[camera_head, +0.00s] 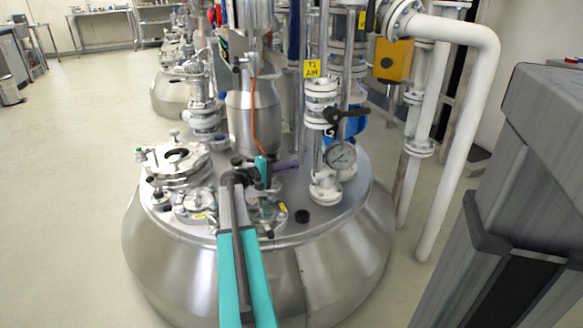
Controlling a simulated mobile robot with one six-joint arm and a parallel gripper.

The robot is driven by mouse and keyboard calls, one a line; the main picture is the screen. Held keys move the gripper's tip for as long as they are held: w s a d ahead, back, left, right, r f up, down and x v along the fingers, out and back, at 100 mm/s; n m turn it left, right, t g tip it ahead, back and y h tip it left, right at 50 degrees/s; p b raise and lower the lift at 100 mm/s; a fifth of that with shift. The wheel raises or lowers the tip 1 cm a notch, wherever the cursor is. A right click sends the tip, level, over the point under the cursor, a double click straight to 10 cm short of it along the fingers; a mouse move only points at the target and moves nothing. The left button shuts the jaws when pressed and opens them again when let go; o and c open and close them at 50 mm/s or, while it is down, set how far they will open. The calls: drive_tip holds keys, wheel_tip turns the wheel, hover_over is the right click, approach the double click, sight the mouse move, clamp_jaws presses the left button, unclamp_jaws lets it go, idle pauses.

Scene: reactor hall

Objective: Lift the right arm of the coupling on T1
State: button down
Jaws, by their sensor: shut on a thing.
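The vessel T1 (340,250) is a large steel reactor with a crowded lid, marked by a yellow T1 tag (312,68). My arm reaches up from the bottom of the picture to the lid. My gripper (270,172) is small and low over the lid, left of the pressure gauge. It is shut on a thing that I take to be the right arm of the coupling. The coupling itself is hard to make out among the fittings and my wrist. A purple part (285,165) shows beside the gripper; I cannot tell what it belongs to.
A pressure gauge (341,156) and a black-handled valve (335,115) stand right of the gripper. A steel cylinder (254,120) rises behind it. A round hatch (176,160) is at left. White pipes (450,130) run at right. The floor at left is clear.

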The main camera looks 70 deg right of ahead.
drive_tip(key=shift+r+n+g+h, duration=0.55)
drive_tip(key=shift+n+g+h, duration=0.05)
drive_tip(key=shift+n, duration=0.2)
drive_tip(key=c, duration=1.9)
unclamp_jaws()
drive_tip(key=shift+r, duration=0.15)
